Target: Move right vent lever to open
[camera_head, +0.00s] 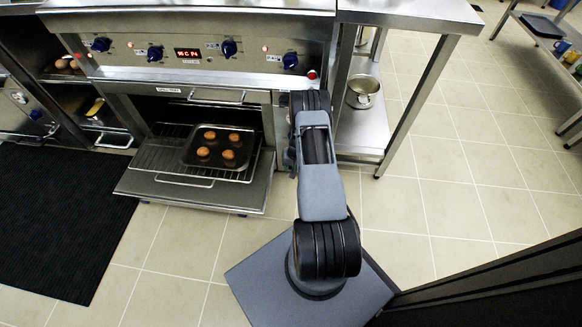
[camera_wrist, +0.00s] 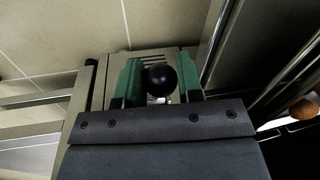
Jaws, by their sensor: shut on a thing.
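In the wrist view my gripper (camera_wrist: 160,76) has its two green fingers on either side of a round black knob (camera_wrist: 161,79). It is shut on this knob, which looks like the ball end of the right vent lever. The lever's stem and slot are mostly hidden, and its position cannot be told. A row of dark slots shows just beyond the knob. In the head view my arm reaches to the right side of the oven (camera_head: 200,97) and hides the gripper and the lever.
The oven door (camera_head: 195,190) is folded down, left of my arm. A dark tray (camera_head: 190,158) of brown baked rounds sits on the rack. A steel table (camera_head: 410,12) with a pot (camera_head: 363,90) on its lower shelf stands close on the right.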

